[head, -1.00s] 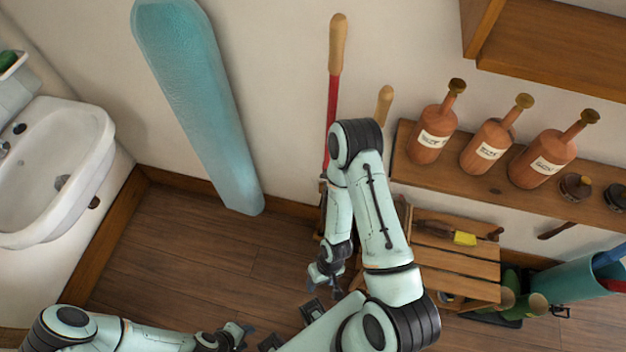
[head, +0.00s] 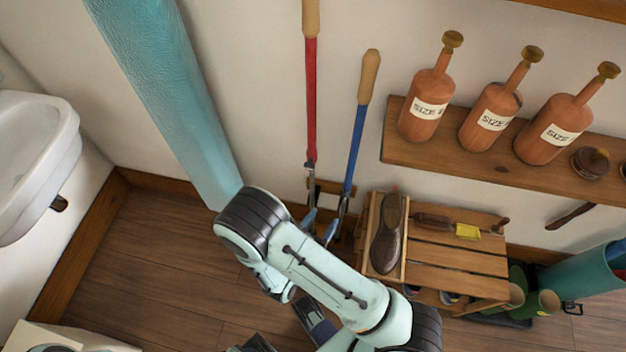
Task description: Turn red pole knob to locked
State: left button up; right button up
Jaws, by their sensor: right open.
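The red pole (head: 311,100) leans upright against the wall, with a wooden grip at its top, cut off by the picture's upper edge. Its lower end narrows to a dark metal part (head: 311,166) near a small wooden wall rack (head: 335,190). I cannot make out the knob or its setting. A blue pole (head: 355,145) with a wooden grip stands just to its right. My right arm crosses in front below the poles. My right gripper (head: 286,294) is low, below and left of the red pole's foot, mostly hidden by my arm, open and apart from the pole. My left gripper is out of view.
A teal padded board (head: 170,90) leans on the wall to the left, beside a white sink (head: 35,160). A shelf (head: 440,162) with brown bottles is at the right, above a slatted bench (head: 450,275) holding a brown shoe (head: 388,235). Wooden floor lies left of my arm.

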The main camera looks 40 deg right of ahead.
aim_at(308, 168)
jog(key=w+a+r+n+t, duration=0.3)
jog(key=w+a+t, duration=0.2)
jog(key=t, duration=0.1)
jog(key=shift+y, duration=0.3)
jog(key=b+x, duration=0.1)
jog(key=x, duration=1.2)
jog(key=shift+d, duration=0.4)
jog(key=c, duration=1)
